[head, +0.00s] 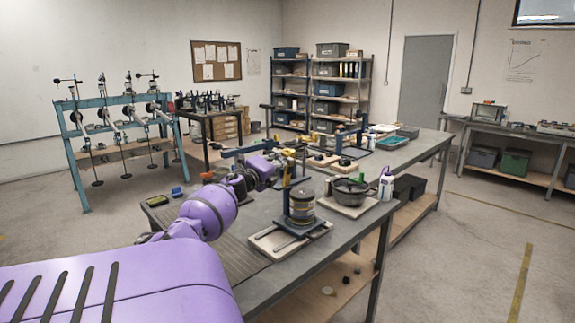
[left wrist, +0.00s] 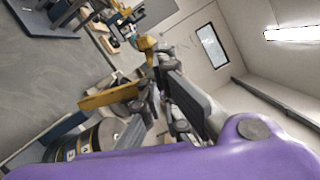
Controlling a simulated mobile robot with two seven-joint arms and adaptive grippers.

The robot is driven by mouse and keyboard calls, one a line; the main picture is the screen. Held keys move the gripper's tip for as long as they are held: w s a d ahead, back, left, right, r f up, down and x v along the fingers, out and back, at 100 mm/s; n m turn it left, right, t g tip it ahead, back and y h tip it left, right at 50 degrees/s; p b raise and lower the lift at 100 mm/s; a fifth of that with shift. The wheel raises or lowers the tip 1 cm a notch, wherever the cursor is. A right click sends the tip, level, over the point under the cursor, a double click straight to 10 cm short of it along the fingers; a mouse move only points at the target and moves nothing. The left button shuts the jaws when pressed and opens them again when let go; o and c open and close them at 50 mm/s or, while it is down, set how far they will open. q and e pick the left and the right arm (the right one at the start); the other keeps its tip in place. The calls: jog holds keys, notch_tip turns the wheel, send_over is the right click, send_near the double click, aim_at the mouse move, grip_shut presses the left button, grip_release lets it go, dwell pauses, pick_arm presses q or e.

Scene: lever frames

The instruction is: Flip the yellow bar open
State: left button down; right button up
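A lever frame with a dark blue upright (head: 285,197) stands on the near bench. A stack of round metal weights (head: 302,204) sits on the frame's base; a drum-like part (left wrist: 92,140) shows low in the left wrist view. My left gripper (head: 281,168) is at the top of the frame, close to the yellow bar. Its grey fingers (left wrist: 165,88) partly overlap the bar; contact and finger opening are unclear. My right gripper is out of view.
A dark bowl (head: 350,190) on a board and a white bottle (head: 386,184) stand right of the frame. More lever frames stand farther along the bench. Floor at right is clear.

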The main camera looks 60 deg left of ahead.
pick_arm(q)
jog(key=shift+s+a+f, duration=0.1)
jog(key=shift+a, duration=0.4)
jog(key=a, duration=0.1)
jog(key=a+n, duration=0.1)
jog(key=b, duration=0.1)
jog(key=shift+s+a+f+n, duration=0.25)
jog(key=shift+a+n, duration=0.05)
jog(key=shift+a, duration=0.1)
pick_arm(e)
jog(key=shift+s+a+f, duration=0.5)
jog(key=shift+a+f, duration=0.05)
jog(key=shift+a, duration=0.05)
pick_arm(q)
jog(key=shift+a, duration=0.1)
jog(key=shift+s, duration=0.1)
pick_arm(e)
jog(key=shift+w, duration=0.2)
